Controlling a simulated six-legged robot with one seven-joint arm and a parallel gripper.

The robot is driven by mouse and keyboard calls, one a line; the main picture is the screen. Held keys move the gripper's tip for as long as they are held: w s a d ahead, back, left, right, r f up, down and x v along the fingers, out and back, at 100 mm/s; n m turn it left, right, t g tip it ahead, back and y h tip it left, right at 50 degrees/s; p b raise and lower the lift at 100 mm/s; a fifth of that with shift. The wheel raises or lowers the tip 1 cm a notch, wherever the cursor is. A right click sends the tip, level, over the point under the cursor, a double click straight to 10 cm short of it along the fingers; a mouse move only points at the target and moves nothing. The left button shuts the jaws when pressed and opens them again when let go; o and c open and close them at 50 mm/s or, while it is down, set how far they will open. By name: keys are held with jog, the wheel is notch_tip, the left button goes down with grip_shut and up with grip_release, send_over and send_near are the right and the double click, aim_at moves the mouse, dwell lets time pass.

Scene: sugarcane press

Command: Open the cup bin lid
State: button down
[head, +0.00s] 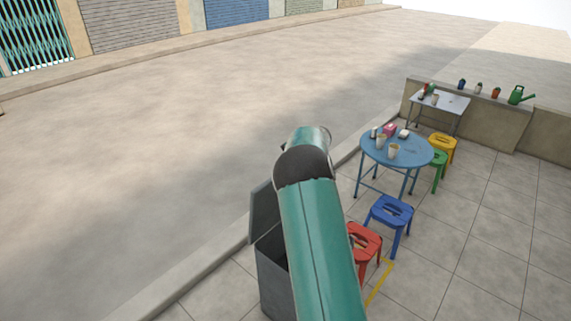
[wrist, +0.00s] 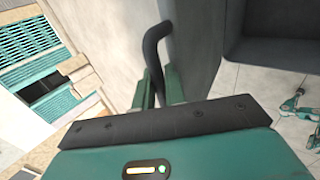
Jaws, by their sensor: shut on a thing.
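The dark grey cup bin (head: 272,275) stands on the paving at the kerb, partly hidden behind my teal arm. Its lid (head: 263,212) is raised, standing steeply up from the bin on the street side. In the wrist view the lid (wrist: 196,60) is a grey panel with a black curved handle (wrist: 153,45). My gripper (wrist: 158,85) is shut on this handle. The open bin (wrist: 285,45) shows at the upper right of the wrist view. In the head view my gripper and the handle are hidden behind my arm.
A red stool (head: 364,243) stands close right of the bin, with a blue stool (head: 391,212) beyond. A round blue table (head: 412,153) with cups stands farther back. A yellow line (head: 379,284) marks the paving. The street (head: 190,140) at left is clear.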

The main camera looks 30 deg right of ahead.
jog(key=c, duration=1.5)
grip_release()
jog(key=shift+c, duration=0.2)
jog(key=shift+s, duration=0.1)
jog(key=v, duration=1.4)
jog(key=shift+r, duration=0.15)
